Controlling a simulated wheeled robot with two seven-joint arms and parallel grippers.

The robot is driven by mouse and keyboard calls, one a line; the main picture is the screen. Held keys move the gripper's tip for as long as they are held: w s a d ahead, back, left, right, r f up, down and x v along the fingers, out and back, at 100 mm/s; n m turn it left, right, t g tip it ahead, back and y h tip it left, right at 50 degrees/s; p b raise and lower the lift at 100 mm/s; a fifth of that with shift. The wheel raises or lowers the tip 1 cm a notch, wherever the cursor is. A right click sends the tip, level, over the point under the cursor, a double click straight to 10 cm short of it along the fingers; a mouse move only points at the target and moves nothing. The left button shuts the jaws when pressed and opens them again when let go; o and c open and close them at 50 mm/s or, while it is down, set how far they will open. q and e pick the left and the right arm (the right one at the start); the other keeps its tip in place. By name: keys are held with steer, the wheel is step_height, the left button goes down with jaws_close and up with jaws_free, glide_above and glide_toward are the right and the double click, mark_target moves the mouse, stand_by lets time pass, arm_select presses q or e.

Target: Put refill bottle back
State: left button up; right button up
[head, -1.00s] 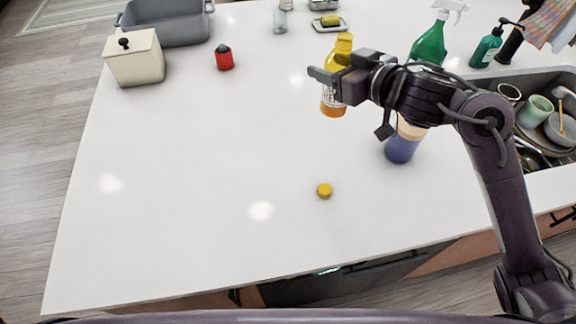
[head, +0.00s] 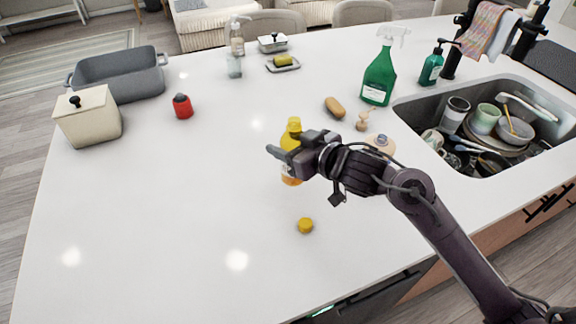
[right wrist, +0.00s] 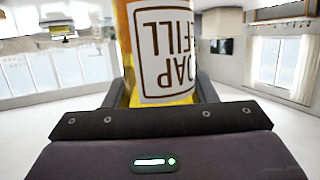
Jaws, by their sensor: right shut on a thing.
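The refill bottle (head: 291,130) is yellow with an orange lower part, and much of its middle is hidden behind my right gripper. My right gripper (head: 288,153) is shut around the bottle over the middle of the white counter. In the right wrist view the bottle (right wrist: 122,40) stands between the fingers, with a white "SOAP REFILL" label facing the camera. Whether its base touches the counter is hard to tell. A small yellow cap (head: 305,226) lies on the counter nearer to me. My left gripper is not in view.
A pale-topped container (head: 380,143) is partly hidden behind my right arm. A green spray bottle (head: 378,80), a teal pump bottle (head: 431,69) and a full sink (head: 410,104) are at right. A red item (head: 182,106), cream box (head: 90,120) and grey tub (head: 120,78) are at left. The front-left counter is clear.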

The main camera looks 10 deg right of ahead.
steer(key=shift+f, duration=2.95)
steer(key=shift+f, duration=0.15)
steer(key=o, duration=1)
steer(key=shift+o, duration=0.2)
steer(key=b+v, duration=0.1)
steer(key=v, duration=1.1)
